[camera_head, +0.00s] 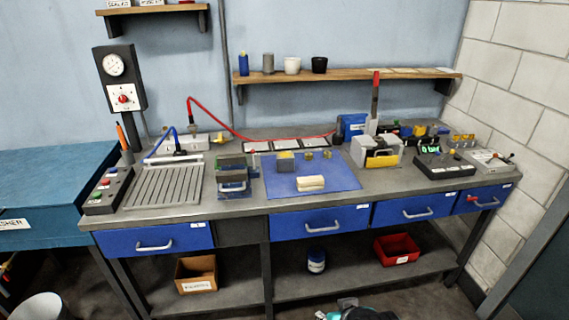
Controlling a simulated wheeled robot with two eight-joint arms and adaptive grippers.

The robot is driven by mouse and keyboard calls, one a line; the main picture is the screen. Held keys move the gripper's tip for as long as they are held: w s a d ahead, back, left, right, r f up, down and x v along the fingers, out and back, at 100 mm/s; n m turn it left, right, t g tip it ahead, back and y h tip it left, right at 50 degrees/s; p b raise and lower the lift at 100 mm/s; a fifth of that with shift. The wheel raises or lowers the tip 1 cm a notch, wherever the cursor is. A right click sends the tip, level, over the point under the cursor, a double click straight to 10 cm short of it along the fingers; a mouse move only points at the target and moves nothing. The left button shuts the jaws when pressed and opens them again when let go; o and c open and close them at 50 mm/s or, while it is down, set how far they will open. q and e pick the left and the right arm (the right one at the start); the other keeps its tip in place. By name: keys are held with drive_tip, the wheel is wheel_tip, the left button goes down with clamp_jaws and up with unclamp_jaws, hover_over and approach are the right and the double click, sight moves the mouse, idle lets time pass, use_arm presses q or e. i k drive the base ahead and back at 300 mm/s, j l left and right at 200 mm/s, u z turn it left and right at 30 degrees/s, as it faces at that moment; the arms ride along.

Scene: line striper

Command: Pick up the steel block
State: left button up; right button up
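A blue mat (340,176) lies on the grey workbench. A small block (286,161) with a grey top and a yellowish side sits at the mat's back left; it may be the steel block, but it is too small to be sure. A cream-coloured piece (310,183) lies near the mat's front middle. Two small brass-coloured pieces (309,155) stand along the mat's back edge. Neither of my grippers can be made out in the view.
A vise-like fixture (233,178) stands left of the mat, beside a slatted plate (165,184). A white and yellow machine (376,152) with a tall lever stands to the right. A red hose (225,124) arches behind. Blue drawers (320,222) line the bench front.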

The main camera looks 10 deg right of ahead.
sight(286, 161)
drive_tip(key=i+l+z, duration=0.25)
drive_tip(key=i, duration=0.3)
drive_tip(key=i+l+z, duration=0.2)
drive_tip(key=i, duration=0.3)
drive_tip(key=j, duration=0.1)
